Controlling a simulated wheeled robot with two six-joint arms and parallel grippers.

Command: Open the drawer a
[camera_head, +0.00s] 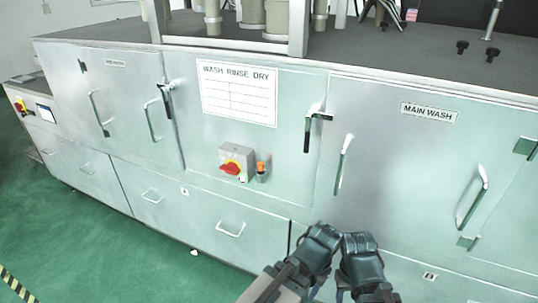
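A wide lower drawer front (203,224) in the metal cabinet has two bar handles, a left handle (152,197) and a right handle (231,230). A small white label (185,191) sits between them at its top edge; its mark is too small to read surely. The front looks flush with the cabinet, so the drawer appears closed. My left gripper (328,233) and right gripper (357,240) are close together at the bottom centre, in front of the cabinet and right of this drawer. Their fingertips are not clear. Neither visibly touches a handle.
The cabinet has upper doors with handles, including the MAIN WASH door (400,165). A red switch (232,167) is on the middle panel. Another lower panel with a small label (430,276) is at the right. Green floor (90,240) at left is clear.

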